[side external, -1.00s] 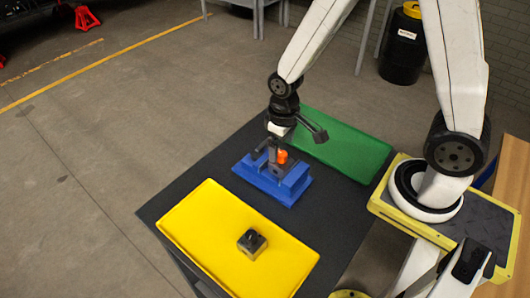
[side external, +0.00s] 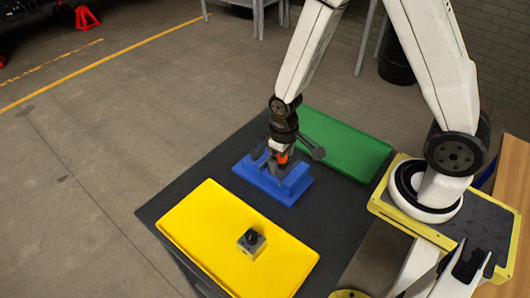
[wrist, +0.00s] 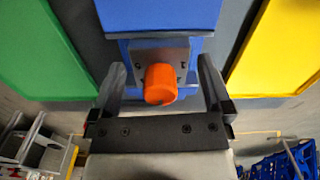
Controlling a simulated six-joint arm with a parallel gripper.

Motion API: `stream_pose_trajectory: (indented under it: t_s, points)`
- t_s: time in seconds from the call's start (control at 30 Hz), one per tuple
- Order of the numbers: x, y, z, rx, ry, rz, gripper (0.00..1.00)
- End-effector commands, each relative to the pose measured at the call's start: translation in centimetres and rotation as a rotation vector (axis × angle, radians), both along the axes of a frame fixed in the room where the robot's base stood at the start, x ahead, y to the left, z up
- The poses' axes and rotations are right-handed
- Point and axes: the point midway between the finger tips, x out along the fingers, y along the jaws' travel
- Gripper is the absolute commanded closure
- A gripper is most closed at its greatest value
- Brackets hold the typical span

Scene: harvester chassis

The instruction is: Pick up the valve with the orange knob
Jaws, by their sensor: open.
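The valve's orange knob (wrist: 161,84) shows in the wrist view on a grey block, which sits at the blue fixture (wrist: 165,15). In the side view the blue fixture (side external: 262,182) stands mid-table, and the orange knob (side external: 283,157) shows partly behind my gripper. My gripper (wrist: 163,90) is open, with one finger on each side of the knob and a visible gap to each. Whether the fingers touch the grey block is not clear. A second block with a black knob (side external: 251,242) sits on the yellow tray (side external: 205,215).
The green tray (side external: 345,145) lies behind the fixture and looks empty. It is at the left in the wrist view (wrist: 40,55), with the yellow tray at the right. The dark table (side external: 335,210) is clear between the trays at the right.

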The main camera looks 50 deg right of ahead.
Motion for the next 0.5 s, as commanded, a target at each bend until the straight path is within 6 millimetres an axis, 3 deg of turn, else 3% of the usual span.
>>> stream_pose_trajectory:
  t_s: [0.2, 0.5]
  points:
    - [0.0, 0.0, -1.3, 0.0, 0.001, 0.0, 0.0]
    - [0.0, 0.0, -1.5, 0.0, -0.001, 0.0, 0.0]
